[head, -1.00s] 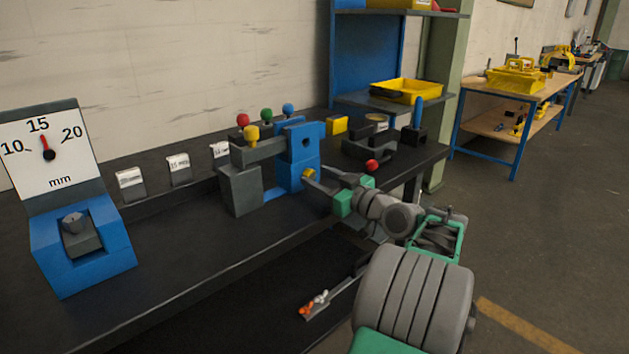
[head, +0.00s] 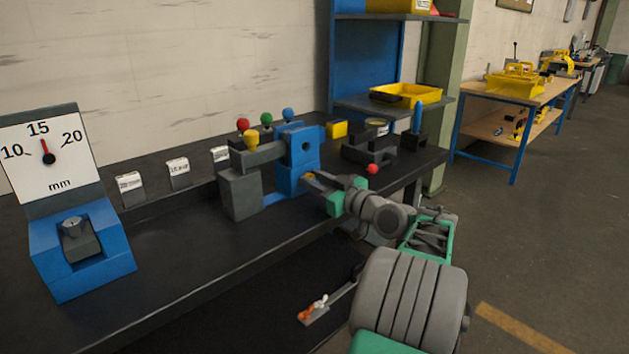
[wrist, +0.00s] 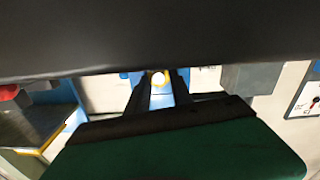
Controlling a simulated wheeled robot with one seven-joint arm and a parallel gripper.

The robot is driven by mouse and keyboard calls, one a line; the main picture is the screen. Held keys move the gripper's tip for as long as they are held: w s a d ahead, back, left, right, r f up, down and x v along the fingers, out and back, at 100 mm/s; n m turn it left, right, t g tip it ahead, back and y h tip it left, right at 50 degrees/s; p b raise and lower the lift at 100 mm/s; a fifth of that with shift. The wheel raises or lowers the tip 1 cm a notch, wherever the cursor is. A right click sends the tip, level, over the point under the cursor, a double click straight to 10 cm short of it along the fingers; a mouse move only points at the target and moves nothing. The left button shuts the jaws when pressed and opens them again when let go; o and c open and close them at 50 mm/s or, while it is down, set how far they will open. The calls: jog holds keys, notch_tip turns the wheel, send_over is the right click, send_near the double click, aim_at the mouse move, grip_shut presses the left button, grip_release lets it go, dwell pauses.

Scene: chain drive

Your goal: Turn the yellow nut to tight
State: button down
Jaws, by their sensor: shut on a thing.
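The yellow nut (head: 309,176) sits low on the front of the blue upright block (head: 298,160) on the bench. My gripper (head: 313,178) reaches it from the right, and its fingers cover most of it. In the wrist view, my gripper (wrist: 162,84) has its two dark fingers on either side of the nut (wrist: 166,76), with a bright round end between them. The gripper is shut on the nut. The nut's turn angle is too small to read. The dial gauge (head: 45,150) at the left has its pointer near 15 mm.
Red, green and blue knobs (head: 266,118) and a yellow knob (head: 251,136) stand on and behind the grey block (head: 240,192). The bench front between gauge and block is clear.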

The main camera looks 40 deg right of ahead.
jog(key=shift+m, duration=0.3)
jog(key=shift+r+m+p, duration=0.1)
jog(key=shift+m+p, duration=1.1)
jog(key=m+p, duration=0.2)
jog(key=shift+d+m, duration=0.15)
jog(key=shift+m, duration=0.25)
jog(key=shift+m+p, duration=0.65)
jog(key=shift+m, duration=0.25)
jog(key=shift+f, duration=0.25)
jog(key=c, duration=1.1)
grip_release()
jog(key=shift+d, duration=0.1)
